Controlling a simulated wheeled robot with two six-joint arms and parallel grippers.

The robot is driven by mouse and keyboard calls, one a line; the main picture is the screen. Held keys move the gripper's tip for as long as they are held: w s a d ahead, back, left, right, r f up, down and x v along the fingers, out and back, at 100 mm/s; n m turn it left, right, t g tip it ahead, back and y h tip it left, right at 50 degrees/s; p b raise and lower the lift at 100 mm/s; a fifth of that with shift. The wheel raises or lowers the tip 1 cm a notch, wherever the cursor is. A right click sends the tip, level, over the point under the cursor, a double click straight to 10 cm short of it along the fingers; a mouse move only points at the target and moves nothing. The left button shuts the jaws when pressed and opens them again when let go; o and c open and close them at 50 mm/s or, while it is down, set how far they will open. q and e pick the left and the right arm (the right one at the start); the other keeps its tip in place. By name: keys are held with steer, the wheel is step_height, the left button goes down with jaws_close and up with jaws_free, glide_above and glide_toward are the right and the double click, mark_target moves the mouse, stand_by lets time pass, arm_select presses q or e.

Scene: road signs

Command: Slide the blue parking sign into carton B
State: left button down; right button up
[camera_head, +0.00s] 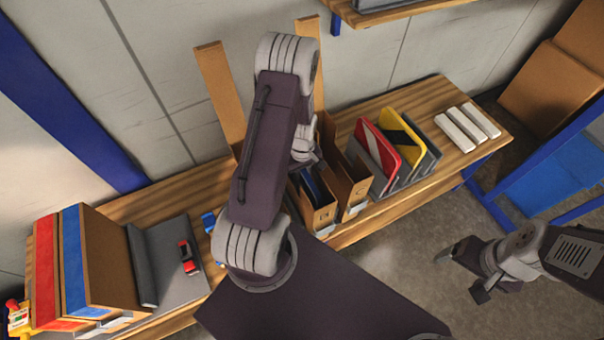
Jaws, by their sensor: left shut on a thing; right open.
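Two narrow brown cartons stand side by side on the wooden bench, a left carton (321,217) and a right carton (356,208). Their letters are too small to read, so I cannot tell which is B. A dark blue panel edge (311,186), likely the blue parking sign, shows inside the left carton; its face is hidden. My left gripper (305,151) is above and behind the cartons, mostly hidden by my own arm. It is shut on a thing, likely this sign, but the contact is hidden. My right gripper (463,276) is open and empty, off the bench's front side.
Red, yellow and grey sign panels (404,137) stand in a rack right of the cartons. White blocks (467,127) lie at the bench's right end. Tall brown boards (219,92) rise behind.

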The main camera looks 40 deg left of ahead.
arm_select(q)
steer(key=shift+f+b, duration=0.6)
steer(key=shift+f, duration=0.25)
stand_by(0.7)
steer(key=c, duration=1.2)
jaws_free()
step_height(320, 180, up, 9)
steer(key=shift+r, duration=0.1)
